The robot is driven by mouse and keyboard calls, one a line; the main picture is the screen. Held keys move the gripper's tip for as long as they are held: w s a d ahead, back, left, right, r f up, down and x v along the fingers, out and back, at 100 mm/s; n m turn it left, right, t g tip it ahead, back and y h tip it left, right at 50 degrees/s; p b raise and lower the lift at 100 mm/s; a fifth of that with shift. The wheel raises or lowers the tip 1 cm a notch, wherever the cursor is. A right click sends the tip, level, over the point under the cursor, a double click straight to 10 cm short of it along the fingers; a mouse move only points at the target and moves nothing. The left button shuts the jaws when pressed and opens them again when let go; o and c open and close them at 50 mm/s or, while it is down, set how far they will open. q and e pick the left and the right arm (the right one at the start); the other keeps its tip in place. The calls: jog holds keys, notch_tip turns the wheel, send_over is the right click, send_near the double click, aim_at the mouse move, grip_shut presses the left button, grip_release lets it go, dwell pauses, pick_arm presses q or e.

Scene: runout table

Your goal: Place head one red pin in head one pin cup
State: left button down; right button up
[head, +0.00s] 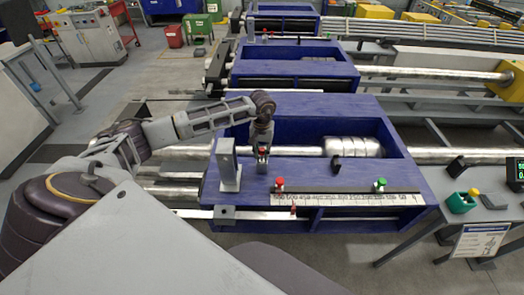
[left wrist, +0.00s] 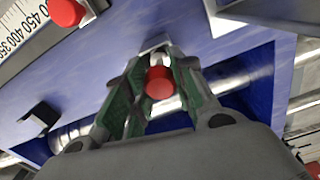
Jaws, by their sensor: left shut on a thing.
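My left gripper (head: 262,152) is shut on a red pin (left wrist: 159,83), held between its green-lined fingers in the left wrist view. In the head view it points down over the blue top of the nearest head (head: 235,190), beside a grey upright block. I cannot tell whether the pin's lower end touches the head. A second red pin (head: 280,184) stands by the scale on this head, and also shows in the left wrist view (left wrist: 66,12). My right gripper is out of view.
A green pin (head: 380,184) stands by the white scale (head: 345,199). A silver bar with a thick cylinder (head: 352,146) runs through the head's opening. The grey upright block (head: 228,165) stands close to my left gripper. More blue heads stand behind.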

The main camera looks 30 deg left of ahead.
pick_arm(q)
jog(key=shift+f, duration=0.1)
jog(key=c, duration=1.2)
grip_release()
jog(key=shift+r, duration=0.2)
jog(key=shift+r, duration=0.3)
notch_tip(320, 180, up, 11)
jog(key=shift+r+b, duration=0.15)
jog(key=shift+b, duration=1.1)
